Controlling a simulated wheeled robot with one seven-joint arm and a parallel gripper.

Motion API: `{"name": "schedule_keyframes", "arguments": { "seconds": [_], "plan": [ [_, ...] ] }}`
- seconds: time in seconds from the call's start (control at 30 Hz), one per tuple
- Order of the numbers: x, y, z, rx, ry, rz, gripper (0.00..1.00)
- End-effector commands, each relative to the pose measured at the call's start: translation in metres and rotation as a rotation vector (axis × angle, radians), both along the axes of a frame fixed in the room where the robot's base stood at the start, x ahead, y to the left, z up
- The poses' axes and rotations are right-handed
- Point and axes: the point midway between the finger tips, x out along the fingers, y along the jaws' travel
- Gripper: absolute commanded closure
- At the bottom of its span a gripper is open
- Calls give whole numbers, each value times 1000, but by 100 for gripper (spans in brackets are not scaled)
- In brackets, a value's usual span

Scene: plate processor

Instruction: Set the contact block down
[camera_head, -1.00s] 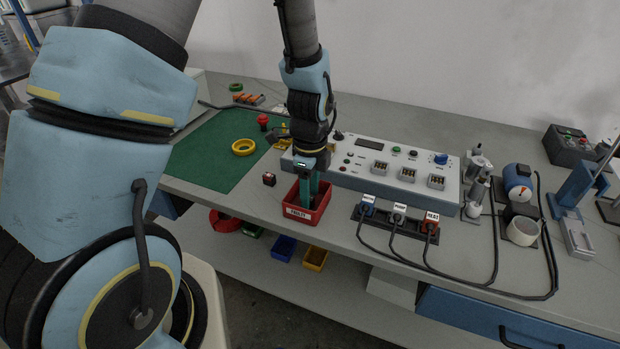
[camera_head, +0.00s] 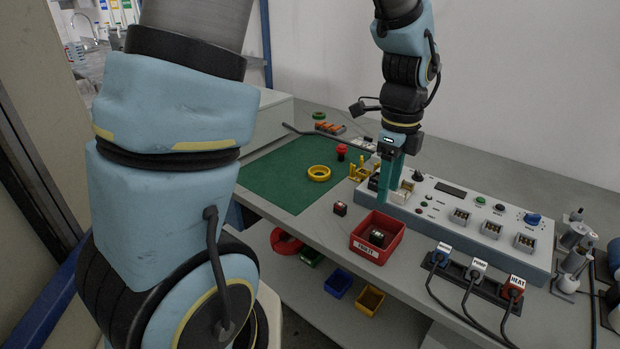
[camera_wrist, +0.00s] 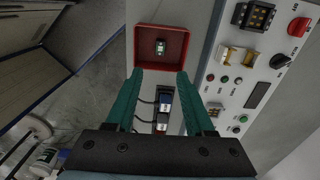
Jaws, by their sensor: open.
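A small dark contact block (camera_head: 376,237) with a pale top rests inside the red bin (camera_head: 366,250), whose front label appears to read FAULTY. The wrist view shows the same block (camera_wrist: 160,47) on the floor of the red bin (camera_wrist: 184,62), clear of the walls. My gripper (camera_head: 389,193) has teal fingers and is raised above and behind the bin, apart from the block. In the wrist view my gripper (camera_wrist: 160,74) is open, with nothing between its fingers.
A small dark red block (camera_head: 340,208) sits on the bench left of the bin. The control panel (camera_head: 455,215) stands behind and to the right. Cabled plugs (camera_head: 478,268) are right of the bin. A yellow ring (camera_head: 319,173) lies on the green mat (camera_head: 285,180).

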Motion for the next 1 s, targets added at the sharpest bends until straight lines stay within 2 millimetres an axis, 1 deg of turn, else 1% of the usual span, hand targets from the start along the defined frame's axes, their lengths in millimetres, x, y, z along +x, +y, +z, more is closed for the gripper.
{"name": "schedule_keyframes", "arguments": {
  "seconds": [0.07, 0.17, 0.2, 0.27, 0.3, 0.37, 0.4, 0.5, 0.6, 0.7, 0.77, 0.83, 1.0],
  "plan": [
    [5, 12, 1, -3, -4, 82, 46],
    [18, 44, 4, -14, -16, 331, 46],
    [23, 62, 4, -21, -20, 474, 46],
    [30, 93, 6, -36, -30, 718, 46],
    [33, 114, 7, -46, -36, 890, 46],
    [35, 145, 8, -63, -43, 1143, 46],
    [35, 164, 9, -76, -48, 1309, 46],
    [30, 205, 9, -106, -55, 1674, 46],
    [23, 233, 9, -134, -57, 1949, 46],
    [18, 249, 9, -153, -58, 2119, 46],
    [16, 254, 9, -159, -58, 2176, 46],
    [15, 257, 9, -163, -58, 2204, 46],
    [15, 256, 9, -163, -58, 2207, 46]
  ]
}}
